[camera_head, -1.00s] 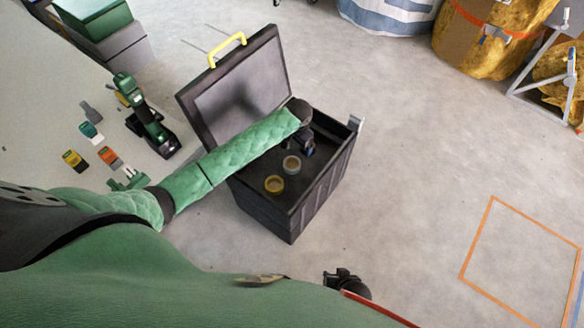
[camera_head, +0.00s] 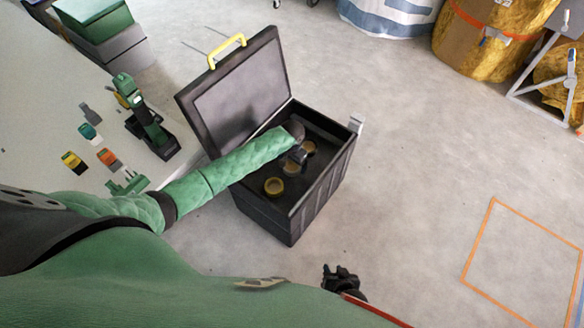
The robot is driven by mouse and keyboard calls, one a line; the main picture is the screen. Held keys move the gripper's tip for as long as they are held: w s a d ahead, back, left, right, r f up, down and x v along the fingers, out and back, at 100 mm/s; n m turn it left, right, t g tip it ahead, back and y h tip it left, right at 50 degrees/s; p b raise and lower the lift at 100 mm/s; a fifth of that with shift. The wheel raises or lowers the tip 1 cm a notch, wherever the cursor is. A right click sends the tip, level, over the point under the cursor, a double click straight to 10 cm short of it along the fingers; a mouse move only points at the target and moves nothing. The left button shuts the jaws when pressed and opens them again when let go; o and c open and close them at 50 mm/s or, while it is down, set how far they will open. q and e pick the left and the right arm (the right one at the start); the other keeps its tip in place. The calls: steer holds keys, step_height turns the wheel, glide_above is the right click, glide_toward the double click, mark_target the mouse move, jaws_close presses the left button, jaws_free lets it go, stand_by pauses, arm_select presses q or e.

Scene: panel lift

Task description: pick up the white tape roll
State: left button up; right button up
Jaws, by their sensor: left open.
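An open black toolbox (camera_head: 328,183) stands on the floor with tape rolls inside. A pale-rimmed roll (camera_head: 291,170), which looks like the white tape roll, lies on its dark floor, partly covered by my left gripper. My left gripper (camera_head: 296,163) is open and low inside the box, over or beside this roll; I cannot tell whether it touches. A yellow tape roll (camera_head: 274,187) lies nearer the front-left wall. A third, tan-looking roll (camera_head: 309,146) shows just behind the gripper. My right gripper (camera_head: 340,279) is at the bottom, away from the box; its jaws are unclear.
The raised lid (camera_head: 238,92) with a yellow handle stands behind my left arm. A white surface at left holds a green-black power tool (camera_head: 150,130) and small coloured items. An orange outlined square (camera_head: 523,262) marks clear floor at right.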

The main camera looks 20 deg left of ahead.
arm_select(q)
step_height(320, 180, down, 2)
steer(key=c, duration=1.1)
steer(key=shift+r, duration=0.15)
